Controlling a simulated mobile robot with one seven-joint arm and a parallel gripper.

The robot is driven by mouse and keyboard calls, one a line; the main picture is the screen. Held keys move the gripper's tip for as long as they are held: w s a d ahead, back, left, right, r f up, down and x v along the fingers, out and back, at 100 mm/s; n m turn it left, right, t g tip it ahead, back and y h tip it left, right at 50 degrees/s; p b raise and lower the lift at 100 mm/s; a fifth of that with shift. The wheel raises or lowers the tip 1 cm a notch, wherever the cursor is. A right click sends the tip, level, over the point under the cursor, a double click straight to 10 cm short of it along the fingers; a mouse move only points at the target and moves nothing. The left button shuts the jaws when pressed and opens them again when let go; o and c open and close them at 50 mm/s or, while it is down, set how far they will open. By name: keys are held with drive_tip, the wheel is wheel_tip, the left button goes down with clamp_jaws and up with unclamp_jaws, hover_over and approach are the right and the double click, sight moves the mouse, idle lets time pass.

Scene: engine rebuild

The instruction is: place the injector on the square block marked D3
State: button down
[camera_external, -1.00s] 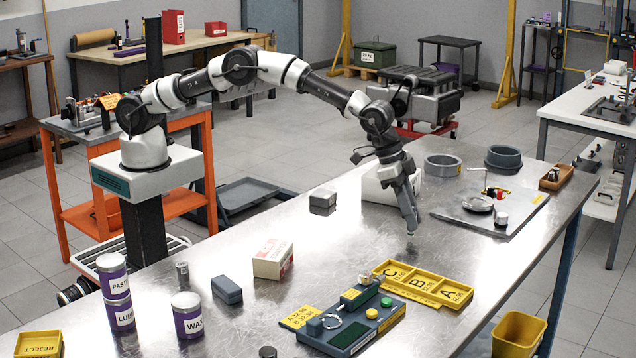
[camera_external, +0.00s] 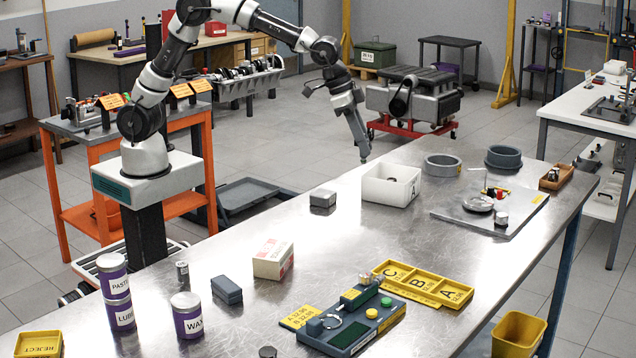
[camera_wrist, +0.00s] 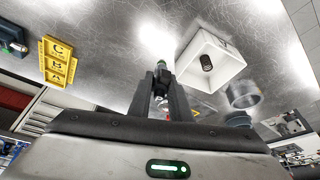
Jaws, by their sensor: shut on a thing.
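My gripper (camera_external: 363,158) is raised near the far-left edge of the steel table, left of the open white box (camera_external: 369,190). In the wrist view my gripper (camera_wrist: 161,88) is shut on a small dark part with a green tip, seemingly the injector (camera_wrist: 161,65). The fingers hide most of it, and it is too small to make out in the outside view. I cannot make out a block marked D3 in either view.
The white box also shows in the wrist view (camera_wrist: 228,68), with a dark ribbed cylinder (camera_wrist: 206,63) inside. Grey rings (camera_external: 442,165) stand right of the box. An orange cart (camera_external: 75,190) with illegible orange labels stands at left.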

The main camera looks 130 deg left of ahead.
drive_tip(key=s+n, duration=0.1)
drive_tip(key=s, duration=1)
drive_tip(key=b, duration=0.1)
hover_over(325, 193)
wheel_tip(325, 193, down, 7)
drive_tip(key=shift+f+b, duration=0.35)
drive_tip(key=shift+f, duration=1.6)
drive_tip(key=shift+f, duration=0.1)
drive_tip(key=shift+f, duration=0.2)
drive_tip(key=c, duration=1.6)
unclamp_jaws()
drive_tip(key=shift+r, duration=0.1)
drive_tip(key=shift+c, duration=0.2)
